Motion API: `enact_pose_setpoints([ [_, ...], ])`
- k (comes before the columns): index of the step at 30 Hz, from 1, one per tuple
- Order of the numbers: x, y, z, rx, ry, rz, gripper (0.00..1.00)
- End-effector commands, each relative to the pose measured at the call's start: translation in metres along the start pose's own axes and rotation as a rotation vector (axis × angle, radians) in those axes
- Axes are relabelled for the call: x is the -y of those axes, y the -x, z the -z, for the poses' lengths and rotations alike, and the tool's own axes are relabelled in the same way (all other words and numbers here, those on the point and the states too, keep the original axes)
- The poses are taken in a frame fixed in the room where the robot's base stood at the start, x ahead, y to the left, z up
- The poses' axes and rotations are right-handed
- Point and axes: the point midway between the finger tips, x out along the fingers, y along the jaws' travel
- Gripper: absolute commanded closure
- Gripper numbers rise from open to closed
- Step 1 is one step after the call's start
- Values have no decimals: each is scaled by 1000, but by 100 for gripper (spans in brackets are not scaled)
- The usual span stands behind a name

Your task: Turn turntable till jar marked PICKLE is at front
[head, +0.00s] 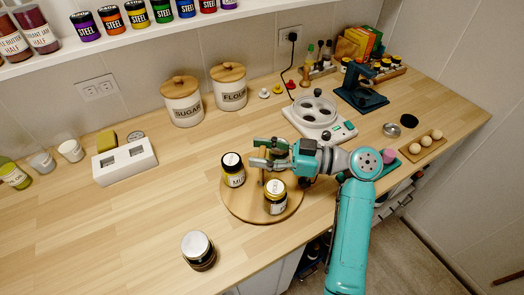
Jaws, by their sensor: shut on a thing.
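The round wooden turntable (248,205) lies on the counter near its front edge. A further jar is partly hidden behind my gripper. I cannot read PICKLE on any jar. My gripper (258,153) reaches in from the right above the turntable, fingers pointing left. It appears shut on a slim upright post (264,177); the fingers hide most of the grip.
A loose jar (198,249) stands on the counter at front left. A white appliance (320,122) is close behind my arm. Sugar (183,105) and flour (229,90) canisters stand at the back. An egg tray (421,146) lies right. The left counter is mostly clear.

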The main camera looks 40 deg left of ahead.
Motion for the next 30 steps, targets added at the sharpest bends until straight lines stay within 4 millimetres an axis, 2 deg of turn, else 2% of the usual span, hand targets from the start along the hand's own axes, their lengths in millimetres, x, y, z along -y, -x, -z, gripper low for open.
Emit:
enact_pose_setpoints([
  [12,0,-1,-1,1,-2,100,100],
  [29,0,-1,-1,1,-2,113,100],
  [30,0,-1,-1,1,-2,113,42],
])
